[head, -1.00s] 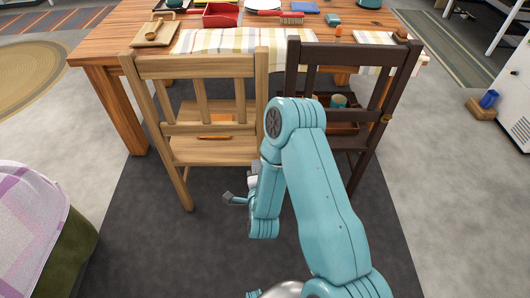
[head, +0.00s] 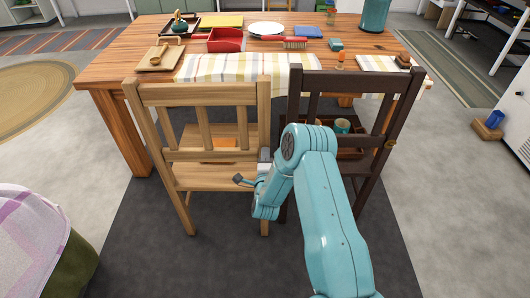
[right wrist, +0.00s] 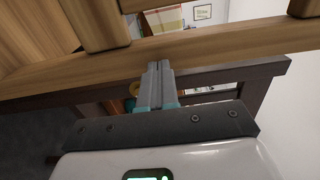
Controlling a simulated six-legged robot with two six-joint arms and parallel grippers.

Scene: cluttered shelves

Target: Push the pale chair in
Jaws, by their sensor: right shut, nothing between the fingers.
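The pale wooden chair (head: 205,94) stands at the table's near side, its slatted back toward me. An orange item (head: 222,143) shows on its seat. My right gripper (head: 264,157) is shut and empty at the right side of the pale chair's back. In the right wrist view its closed fingers (right wrist: 156,82) reach up to a pale rail (right wrist: 210,42); I cannot tell whether they touch it. My left gripper is not in view.
A dark chair (head: 352,82) stands close to the right, partly hidden by my right arm. The wooden table (head: 118,72) holds a red tray (head: 226,44), a plate (head: 266,28) and a checked cloth (head: 245,68). A rounded seat with a checked cover (head: 28,225) is at left.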

